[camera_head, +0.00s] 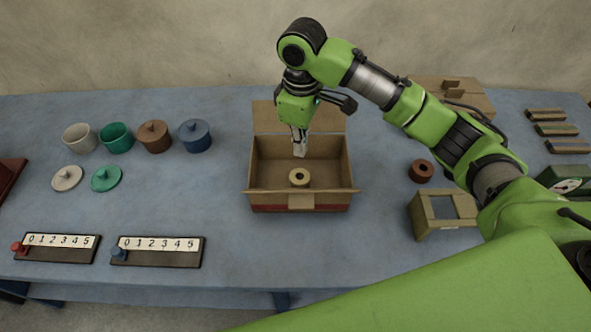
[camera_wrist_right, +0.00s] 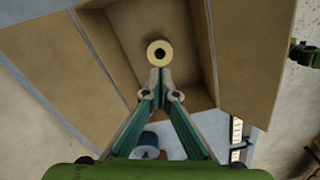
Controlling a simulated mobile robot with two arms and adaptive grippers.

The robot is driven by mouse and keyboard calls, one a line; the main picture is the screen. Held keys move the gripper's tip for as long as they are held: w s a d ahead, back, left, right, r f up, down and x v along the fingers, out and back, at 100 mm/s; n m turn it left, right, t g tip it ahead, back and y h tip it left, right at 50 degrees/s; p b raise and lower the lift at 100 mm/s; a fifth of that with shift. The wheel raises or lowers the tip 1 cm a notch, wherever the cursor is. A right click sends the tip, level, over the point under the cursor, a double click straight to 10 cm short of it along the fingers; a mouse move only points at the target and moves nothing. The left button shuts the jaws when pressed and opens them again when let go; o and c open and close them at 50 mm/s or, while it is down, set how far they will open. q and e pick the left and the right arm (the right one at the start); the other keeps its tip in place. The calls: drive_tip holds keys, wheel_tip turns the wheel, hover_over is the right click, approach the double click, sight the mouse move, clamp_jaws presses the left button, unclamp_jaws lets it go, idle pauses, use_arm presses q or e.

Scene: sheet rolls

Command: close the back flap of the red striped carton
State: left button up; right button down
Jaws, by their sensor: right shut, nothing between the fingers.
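The red striped carton (camera_head: 345,200) stands open at the middle of the table, its red stripe low on the front face. Its back flap (camera_head: 330,118) is open and leans away behind the back rim. A small pale roll (camera_head: 300,178) lies inside the carton; it also shows in the right wrist view (camera_wrist_right: 160,52). My right gripper (camera_head: 300,153) points down over the carton's opening, in front of the back flap. Its fingertips are together and empty in the right wrist view (camera_wrist_right: 160,76). The gripper hides part of the back flap. My left gripper is out of view.
Pots and lids (camera_head: 154,136) stand at the left, with two number boards (camera_head: 158,251) at the front left. A brown ring (camera_head: 421,171) and a tan frame (camera_head: 424,218) lie to the right. A wooden box (camera_head: 455,92) stands behind my right arm.

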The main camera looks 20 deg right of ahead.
idle(0.5)
drive_tip(key=w+d+r+n+t+p, duration=0.3)
drive_tip(key=w+d+r+n+p, duration=0.4)
drive_tip(key=w+d+r+p, duration=0.75)
wheel_tip(320, 180, down, 14)
drive_tip(key=a+b, duration=0.2)
drive_tip(key=b, duration=0.6)
drive_tip(key=shift+s+a+n, duration=0.3)
drive_tip(key=shift+s, duration=0.15)
drive_tip(key=shift+s+r, duration=0.1)
drive_tip(key=shift+r, duration=0.05)
drive_tip(key=s+a+r+p, duration=0.1)
drive_tip(key=s+a+p, duration=0.2)
drive_tip(key=s+p, duration=0.9)
drive_tip(key=shift+a, duration=0.2)
idle(0.6)
